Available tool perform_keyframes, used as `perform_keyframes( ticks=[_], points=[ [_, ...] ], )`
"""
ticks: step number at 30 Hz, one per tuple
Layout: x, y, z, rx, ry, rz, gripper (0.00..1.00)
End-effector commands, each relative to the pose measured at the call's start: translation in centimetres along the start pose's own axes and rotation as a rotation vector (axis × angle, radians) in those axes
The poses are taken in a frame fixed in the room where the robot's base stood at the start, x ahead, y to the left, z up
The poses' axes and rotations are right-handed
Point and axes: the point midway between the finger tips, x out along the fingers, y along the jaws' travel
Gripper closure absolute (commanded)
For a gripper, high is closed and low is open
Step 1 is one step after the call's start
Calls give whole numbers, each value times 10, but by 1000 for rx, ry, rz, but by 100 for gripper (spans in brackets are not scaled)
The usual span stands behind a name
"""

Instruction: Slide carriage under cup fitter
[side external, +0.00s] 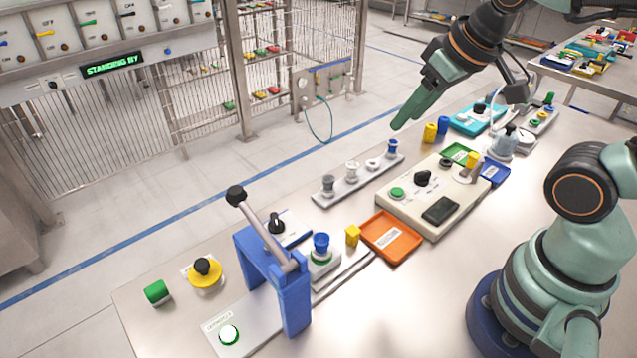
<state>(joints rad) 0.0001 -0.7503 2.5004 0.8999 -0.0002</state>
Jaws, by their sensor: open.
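The cup fitter is a blue arch-shaped press (258,243) with a grey lever (262,225) and black ball knob, standing at the front left of the bench. The carriage looks to be the small pale block (325,266) on metal rails (345,278), just right of the arch. A blue cup-shaped piece (321,242) sits upright on it, with a green ring below. My gripper (398,124) is high over the far side of the bench, well away from the carriage and touching nothing. Its fingers overlap in this view, and I see nothing between them.
A beige control box (433,200) stands behind the tray. A grey rack with several fittings (357,175) lies along the far edge.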

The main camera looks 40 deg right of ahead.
Motion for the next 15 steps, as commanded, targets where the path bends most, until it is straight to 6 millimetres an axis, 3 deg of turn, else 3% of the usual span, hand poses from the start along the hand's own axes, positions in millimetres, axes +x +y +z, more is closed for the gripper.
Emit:
perform_keyframes(
  ticks=[7,8,10,15],
  points=[
    [0,0,0,0,0,0,50],
    [0,0,0,0,0,0,45],
    [1,-1,0,0,-6,-2,45],
    [15,-14,0,0,-80,-19,45]
  ],
)
